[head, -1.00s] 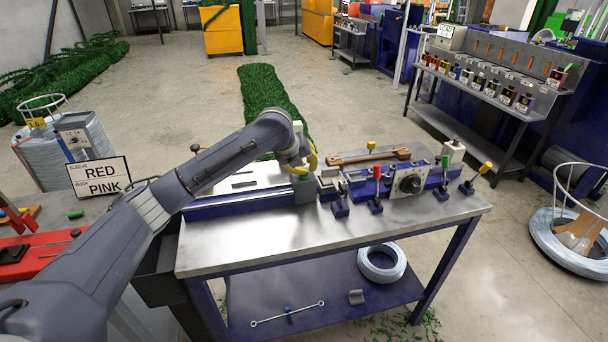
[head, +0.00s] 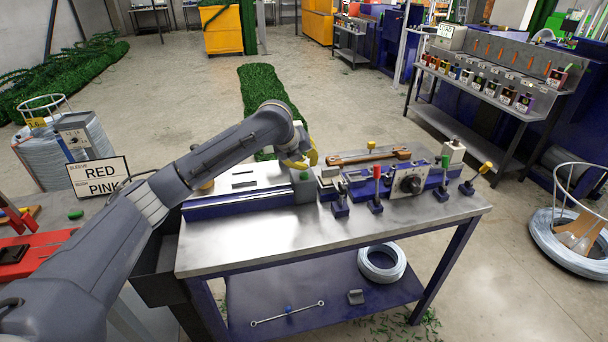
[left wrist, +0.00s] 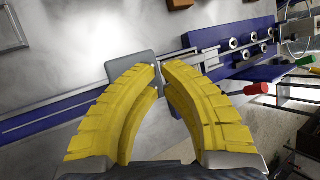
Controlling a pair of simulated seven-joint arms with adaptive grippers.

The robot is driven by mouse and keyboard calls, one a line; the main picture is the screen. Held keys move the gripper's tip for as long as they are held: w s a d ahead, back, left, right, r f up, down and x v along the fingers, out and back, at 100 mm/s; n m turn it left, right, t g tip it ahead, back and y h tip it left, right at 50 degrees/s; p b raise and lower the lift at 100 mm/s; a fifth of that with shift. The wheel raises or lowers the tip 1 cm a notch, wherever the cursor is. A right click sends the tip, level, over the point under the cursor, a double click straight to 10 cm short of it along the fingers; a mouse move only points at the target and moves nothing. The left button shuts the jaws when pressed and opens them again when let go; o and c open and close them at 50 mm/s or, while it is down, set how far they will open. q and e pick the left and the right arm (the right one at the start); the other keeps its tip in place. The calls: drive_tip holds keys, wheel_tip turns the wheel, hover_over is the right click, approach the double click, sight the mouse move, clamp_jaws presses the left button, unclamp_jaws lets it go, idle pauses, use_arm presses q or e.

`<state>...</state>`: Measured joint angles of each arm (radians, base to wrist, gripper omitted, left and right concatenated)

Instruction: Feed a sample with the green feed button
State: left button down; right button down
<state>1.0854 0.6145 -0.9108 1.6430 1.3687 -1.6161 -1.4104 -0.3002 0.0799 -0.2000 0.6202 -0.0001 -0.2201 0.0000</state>
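A small green button (head: 304,175) sits on top of a grey block (head: 304,190) at the right end of a blue rail on the steel bench. My left gripper (head: 309,161), with yellow fingers, is just above the button in the head view and looks apart from it. In the left wrist view its curved yellow fingers (left wrist: 159,66) have their tips together, with nothing seen between them. The grey block (left wrist: 128,65) shows behind the tips, and the button is hidden there. My right gripper is not in view.
Right of the block stand red-handled (head: 377,172), green-handled (head: 445,161) and yellow-handled (head: 486,168) levers and a dial box (head: 408,184). A wooden-handled tool (head: 365,157) lies behind them. The bench front (head: 300,238) is clear.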

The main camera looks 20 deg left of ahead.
use_arm(q)
drive_tip(key=shift+r, duration=0.2)
wheel_tip(320, 180, up, 5)
drive_tip(key=shift+f, duration=0.15)
idle(0.5)
idle(0.4)
